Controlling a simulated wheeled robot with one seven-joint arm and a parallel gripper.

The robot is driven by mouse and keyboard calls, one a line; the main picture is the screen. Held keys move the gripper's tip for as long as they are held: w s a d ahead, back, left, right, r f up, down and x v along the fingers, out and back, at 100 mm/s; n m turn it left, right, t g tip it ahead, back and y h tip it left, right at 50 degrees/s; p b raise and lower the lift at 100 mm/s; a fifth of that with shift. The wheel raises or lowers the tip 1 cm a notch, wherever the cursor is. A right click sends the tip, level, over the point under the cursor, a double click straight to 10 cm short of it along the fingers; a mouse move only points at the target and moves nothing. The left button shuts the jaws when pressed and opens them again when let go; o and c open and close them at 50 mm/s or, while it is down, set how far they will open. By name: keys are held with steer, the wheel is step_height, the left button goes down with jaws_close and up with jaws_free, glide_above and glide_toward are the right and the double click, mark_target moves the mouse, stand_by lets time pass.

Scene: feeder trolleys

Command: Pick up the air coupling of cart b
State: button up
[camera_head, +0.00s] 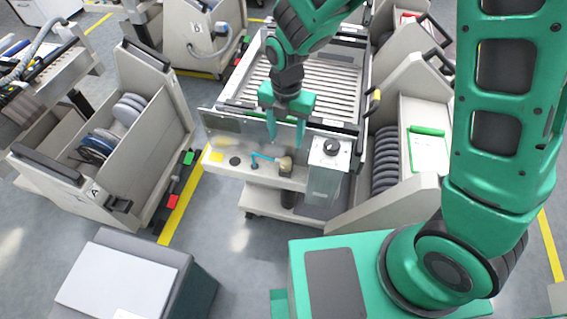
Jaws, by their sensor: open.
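A grey cart marked "b" (201,38) stands at the top, left of centre. A light hose loops across its front face, and a small dark fitting (222,28) shows there; at this size I cannot tell for sure that it is the air coupling. My gripper (286,136) is in the middle of the view, pointing down. Its two green fingers are apart with nothing between them. It is above the front panel of the central roller station, well to the right of and nearer than cart b.
The roller station's panel (222,163) carries a blue lever (262,157), a brass-coloured knob (286,164) and a grey box with a black dial (331,148). Cart A (160,82) with reels stands left; another reel cart (412,88) stands right. Floor shows between cart A and the station.

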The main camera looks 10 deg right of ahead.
glide_above(286, 160)
steer(key=f, duration=0.5)
steer(key=shift+w, duration=0.25)
steer(key=shift+s+f, duration=0.2)
steer(key=shift+f, duration=2.45)
jaws_close()
